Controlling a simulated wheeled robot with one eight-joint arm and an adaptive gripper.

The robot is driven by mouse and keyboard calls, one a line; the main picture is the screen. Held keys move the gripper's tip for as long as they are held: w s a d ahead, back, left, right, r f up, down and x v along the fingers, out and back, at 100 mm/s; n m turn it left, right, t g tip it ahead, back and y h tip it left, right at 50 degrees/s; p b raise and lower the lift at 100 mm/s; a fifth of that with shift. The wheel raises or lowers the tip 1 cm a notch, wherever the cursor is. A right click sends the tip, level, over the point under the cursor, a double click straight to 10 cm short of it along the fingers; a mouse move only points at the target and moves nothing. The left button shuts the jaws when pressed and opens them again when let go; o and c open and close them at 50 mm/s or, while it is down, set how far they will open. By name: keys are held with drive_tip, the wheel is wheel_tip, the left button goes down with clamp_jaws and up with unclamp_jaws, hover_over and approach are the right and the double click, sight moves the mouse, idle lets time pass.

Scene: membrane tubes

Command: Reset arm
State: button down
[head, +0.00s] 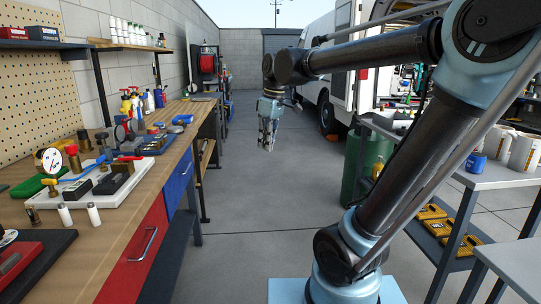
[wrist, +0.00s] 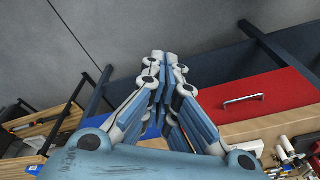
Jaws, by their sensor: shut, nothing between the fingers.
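My gripper (head: 267,146) hangs in the air over the aisle floor, to the right of the workbench, with its fingers pointing down. It is apart from the bench and everything on it. In the wrist view its fingers (wrist: 166,58) come together at the tips, with nothing visible between them. Two small white tubes (head: 64,215) (head: 93,213) stand at the near part of the workbench (head: 150,181), beside a white board with a gauge.
The bench has a red drawer (head: 137,254) and a blue drawer (head: 179,183), both shut. A grey cart (head: 493,177) with white containers stands at right, near green cylinders (head: 366,160) and a white van (head: 318,75). The aisle floor (head: 262,210) is clear.

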drive_tip(key=s+d+f+m+t, duration=0.1)
drive_tip(key=s+d+f+m, duration=0.5)
drive_tip(key=d+f, duration=0.4)
drive_tip(key=s+d, duration=0.1)
drive_tip(key=d, duration=0.2)
drive_tip(key=shift+h, duration=0.4)
drive_tip(key=c, duration=2.3)
unclamp_jaws()
drive_tip(key=s+d+f+m, duration=0.2)
drive_tip(key=f, duration=0.1)
drive_tip(key=s+d+f+m, duration=0.2)
drive_tip(key=s+d+f, duration=0.1)
drive_tip(key=f, duration=0.1)
drive_tip(key=s+d+f+m+h, duration=0.1)
drive_tip(key=s+d+f, duration=0.1)
drive_tip(key=f, duration=0.1)
drive_tip(key=shift+s+d+f+m+t, duration=0.15)
drive_tip(key=shift+s+f+m+t, duration=0.15)
drive_tip(key=shift+f+m, duration=0.1)
drive_tip(key=o, duration=0.7)
drive_tip(key=shift+s+d+f, duration=0.1)
drive_tip(key=shift+d+f, duration=0.05)
drive_tip(key=shift+f, duration=0.05)
drive_tip(key=shift+c, duration=0.2)
